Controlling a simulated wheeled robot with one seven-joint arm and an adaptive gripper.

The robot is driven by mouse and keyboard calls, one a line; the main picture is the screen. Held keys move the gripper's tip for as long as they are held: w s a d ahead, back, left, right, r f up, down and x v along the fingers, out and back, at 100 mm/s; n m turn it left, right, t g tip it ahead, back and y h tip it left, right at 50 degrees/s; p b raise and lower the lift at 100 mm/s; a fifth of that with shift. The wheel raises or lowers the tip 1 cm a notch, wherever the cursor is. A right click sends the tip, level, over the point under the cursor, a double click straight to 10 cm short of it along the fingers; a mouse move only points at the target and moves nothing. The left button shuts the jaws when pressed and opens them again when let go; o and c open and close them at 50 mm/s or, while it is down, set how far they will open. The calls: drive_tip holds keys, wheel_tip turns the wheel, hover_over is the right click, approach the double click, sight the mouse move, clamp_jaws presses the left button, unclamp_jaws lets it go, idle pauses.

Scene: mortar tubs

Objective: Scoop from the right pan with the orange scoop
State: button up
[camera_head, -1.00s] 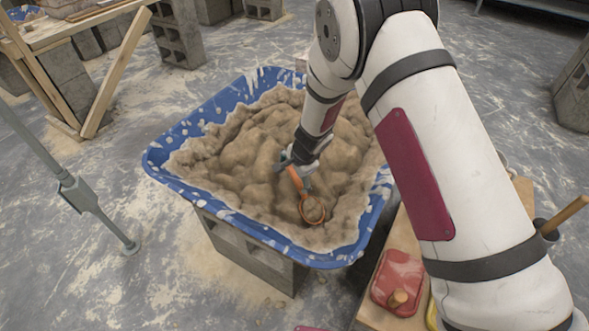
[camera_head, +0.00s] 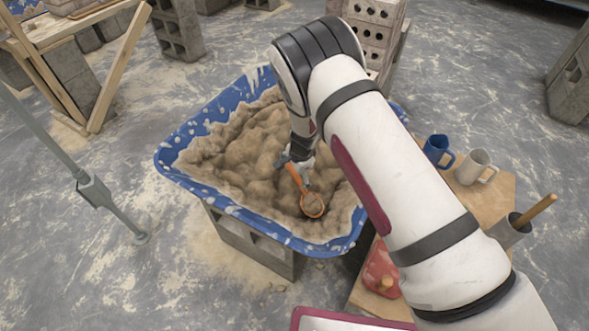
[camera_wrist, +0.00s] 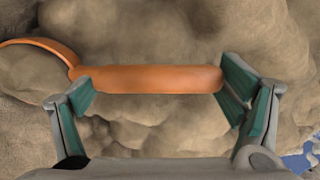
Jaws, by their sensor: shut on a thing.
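The right pan is a blue, white-splashed tub (camera_head: 181,178) filled with lumpy tan mortar (camera_head: 235,160), on grey blocks in the head view. The orange scoop (camera_head: 312,204) is over the near right part of the mortar, its bowl holding or backed by tan material; I cannot tell which. My gripper (camera_head: 300,168) is shut on the scoop's handle. In the wrist view the orange handle (camera_wrist: 150,79) lies across between the two green-padded fingers of my gripper (camera_wrist: 157,86). The scoop's bowl rim (camera_wrist: 40,43) is at the left, partly cut off by the frame.
A wooden board at the right carries a blue mug (camera_head: 436,150), a pale mug (camera_head: 476,167), a grey container (camera_head: 510,228) with a wooden stick and a red object (camera_head: 380,268). Hollow blocks (camera_head: 375,35) stand behind the tub. A metal post (camera_head: 95,190) stands left.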

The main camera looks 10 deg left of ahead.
drive_tip(key=shift+s+r+p, duration=0.15)
drive_tip(key=shift+r+p, duration=0.1)
drive_tip(key=shift+p, duration=0.45)
drive_tip(key=shift+f+g+h+b, duration=0.2)
drive_tip(key=shift+g+h+b, duration=0.15)
drive_tip(key=shift+b, duration=0.6)
drive_tip(key=shift+d+r+g+h+b, duration=0.2)
drive_tip(key=shift+g+h+b, duration=0.4)
drive_tip(key=shift+b, duration=0.5)
wheel_tip(320, 180, up, 2)
drive_tip(key=shift+s+r+p, duration=0.1)
drive_tip(key=shift+p, duration=0.35)
wheel_tip(320, 180, up, 10)
drive_tip(key=p, duration=0.2)
drive_tip(key=shift+w+a+g, duration=0.35)
drive_tip(key=shift+w+g, duration=0.05)
drive_tip(key=shift+g, duration=0.05)
drive_tip(key=shift+h, duration=0.25)
